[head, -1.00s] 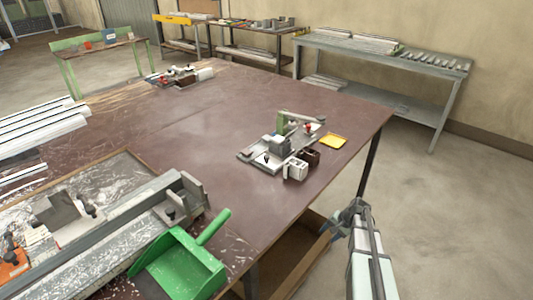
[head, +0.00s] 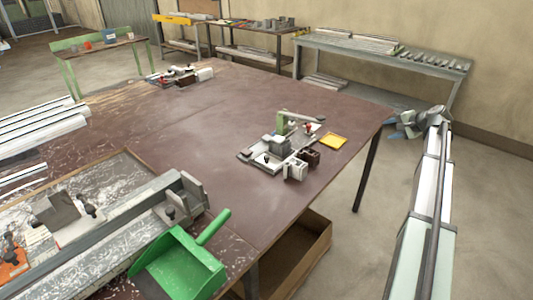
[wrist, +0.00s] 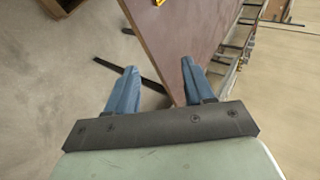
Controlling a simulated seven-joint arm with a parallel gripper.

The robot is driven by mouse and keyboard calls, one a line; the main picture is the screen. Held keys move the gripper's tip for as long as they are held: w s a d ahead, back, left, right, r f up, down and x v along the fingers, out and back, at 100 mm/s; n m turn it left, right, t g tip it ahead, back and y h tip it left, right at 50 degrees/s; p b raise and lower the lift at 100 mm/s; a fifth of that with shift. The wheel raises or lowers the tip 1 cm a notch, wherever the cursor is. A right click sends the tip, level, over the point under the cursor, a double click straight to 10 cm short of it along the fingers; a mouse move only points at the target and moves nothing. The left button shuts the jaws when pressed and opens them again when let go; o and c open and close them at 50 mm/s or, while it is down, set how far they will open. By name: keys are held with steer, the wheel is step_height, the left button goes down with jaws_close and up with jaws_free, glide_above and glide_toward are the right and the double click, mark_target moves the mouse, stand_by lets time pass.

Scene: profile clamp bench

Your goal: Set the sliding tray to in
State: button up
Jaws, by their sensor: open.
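A brown open-topped wooden tray (head: 318,246) shows below the table's right-hand edge, low down, partly hidden by the tabletop. It looks like the sliding tray, but I cannot see its runners or how far it is drawn out. Its corner also shows at the top left of the wrist view (wrist: 62,4). My gripper (head: 393,122) is beyond the table's right corner, well to the right of the tray and apart from it. In the wrist view its two blue fingers (wrist: 158,70) are spread, with nothing between them.
The brown tabletop (head: 200,150) has its corner just beyond my fingers in the wrist view. A green dustpan (head: 178,268) lies at the front. Open floor lies right of the table.

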step_height(320, 180, up, 5)
steer(key=w, duration=0.2)
steer(key=n+g+h, duration=0.4)
steer(key=n+g, duration=0.5)
steer(key=n, duration=0.3)
glide_above(266, 156)
step_height(266, 156, down, 13)
steer(key=shift+d+f, duration=0.1)
steer(key=shift+f, duration=0.05)
jaws_close()
